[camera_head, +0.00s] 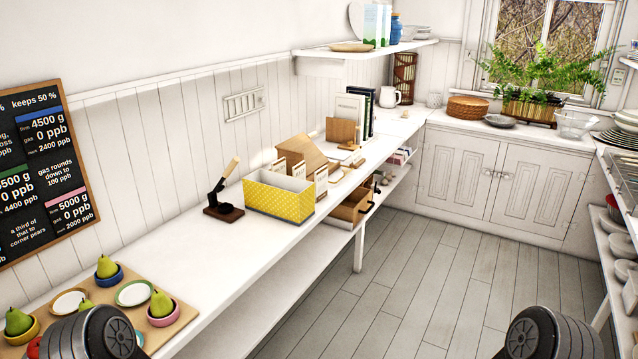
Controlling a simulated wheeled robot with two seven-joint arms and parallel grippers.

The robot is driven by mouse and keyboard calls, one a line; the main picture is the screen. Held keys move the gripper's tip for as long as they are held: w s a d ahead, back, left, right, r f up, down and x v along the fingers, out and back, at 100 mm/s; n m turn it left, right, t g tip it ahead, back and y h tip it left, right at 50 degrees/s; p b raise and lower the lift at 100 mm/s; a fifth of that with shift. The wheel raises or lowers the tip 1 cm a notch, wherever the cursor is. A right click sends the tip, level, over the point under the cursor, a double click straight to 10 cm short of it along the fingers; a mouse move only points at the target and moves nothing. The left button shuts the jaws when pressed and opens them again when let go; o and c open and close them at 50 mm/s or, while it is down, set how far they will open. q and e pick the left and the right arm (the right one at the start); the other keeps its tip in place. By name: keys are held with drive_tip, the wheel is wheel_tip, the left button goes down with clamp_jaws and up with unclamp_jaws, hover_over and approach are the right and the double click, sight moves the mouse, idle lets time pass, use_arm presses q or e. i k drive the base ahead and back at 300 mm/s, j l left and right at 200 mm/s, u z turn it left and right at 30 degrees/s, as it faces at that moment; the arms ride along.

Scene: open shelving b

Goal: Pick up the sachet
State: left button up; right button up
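I cannot make out a sachet anywhere in this view. A yellow patterned box (279,199) stands on the long white counter (200,262); its inside shows only in part. Small pale cards on wooden stands (321,182) are beside it, and small items lie behind, too small to identify. Dark round parts of my two arms show at the bottom left and bottom right. Neither gripper is in view.
A board (184,312) with green pears, bowls and plates lies at the near left. A dark stand with a wooden handle (223,208) is left of the yellow box. A wooden drawer (351,206) is under the counter. The plank floor (400,290) is clear.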

sight(320, 175)
drive_tip(key=i+l+u, duration=0.1)
drive_tip(key=i+l, duration=0.15)
drive_tip(key=i+l+u, duration=0.15)
drive_tip(key=l, duration=0.35)
drive_tip(key=i+l+u, duration=0.1)
drive_tip(key=i+l, duration=0.25)
drive_tip(key=i+l+u, duration=0.15)
drive_tip(key=l, duration=0.3)
drive_tip(key=i+l, duration=0.3)
drive_tip(key=i+l+u, duration=0.1)
drive_tip(key=i+l, duration=0.25)
drive_tip(key=l, duration=0.15)
drive_tip(key=i+l, duration=0.3)
drive_tip(key=l, duration=0.15)
drive_tip(key=i+l+u, duration=0.1)
drive_tip(key=i+l, duration=0.5)
drive_tip(key=l, duration=0.25)
drive_tip(key=u, duration=0.05)
